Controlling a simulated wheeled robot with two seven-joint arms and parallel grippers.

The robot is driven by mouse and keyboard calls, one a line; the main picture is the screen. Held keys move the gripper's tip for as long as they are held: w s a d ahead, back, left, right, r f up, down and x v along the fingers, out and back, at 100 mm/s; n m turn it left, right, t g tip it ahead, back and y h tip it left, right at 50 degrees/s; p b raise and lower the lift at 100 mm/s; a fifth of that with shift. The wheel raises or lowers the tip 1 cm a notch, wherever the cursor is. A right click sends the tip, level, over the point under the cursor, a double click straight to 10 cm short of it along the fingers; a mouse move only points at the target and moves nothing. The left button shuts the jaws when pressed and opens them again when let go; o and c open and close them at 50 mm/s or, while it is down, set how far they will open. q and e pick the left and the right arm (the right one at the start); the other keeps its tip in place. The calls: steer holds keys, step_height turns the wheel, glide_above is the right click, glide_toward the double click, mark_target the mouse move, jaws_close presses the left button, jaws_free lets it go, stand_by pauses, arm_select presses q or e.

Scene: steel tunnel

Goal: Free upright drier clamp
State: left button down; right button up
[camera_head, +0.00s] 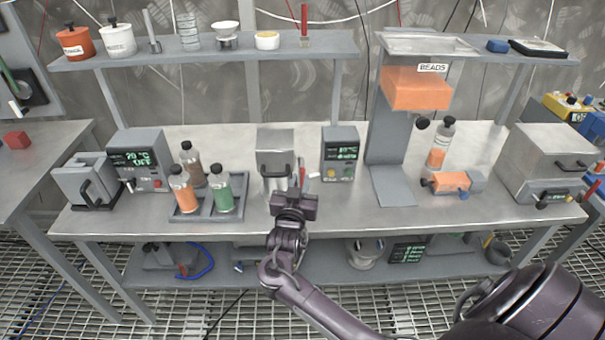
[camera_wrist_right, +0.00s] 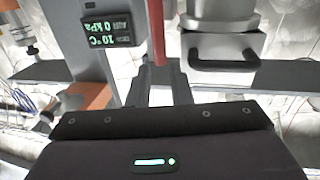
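The upright drier (camera_head: 276,150) appears to be the grey box-shaped unit with a dark front handle at the middle of the bench; it also shows in the right wrist view (camera_wrist_right: 222,28). A red bar (camera_wrist_right: 156,35), perhaps its clamp lever, stands beside it, and its top shows in the head view (camera_head: 302,171). My right gripper (camera_head: 299,183) is at the drier's lower right front. In the right wrist view its fingers (camera_wrist_right: 160,85) are close together, in line with the red bar; whether they grip it is unclear. My left gripper is not in view.
A display unit (camera_head: 340,150) stands just right of the drier. A rack of bottles (camera_head: 207,209) is to the left, and the bead dispenser (camera_head: 391,150) to the right. An upper shelf (camera_head: 130,58) runs behind. Some bench front between rack and drier is clear.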

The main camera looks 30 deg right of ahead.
mark_target(302, 173)
steer(key=b+x, duration=0.1)
steer(key=x, duration=0.3)
steer(key=shift+w+f+b, duration=0.1)
steer(key=shift+f+b, duration=0.15)
steer(key=shift+b, duration=0.15)
steer(key=shift+w+d+r, duration=0.15)
steer(key=shift+w+d, duration=0.2)
steer(key=shift+d, duration=0.05)
jaws_close()
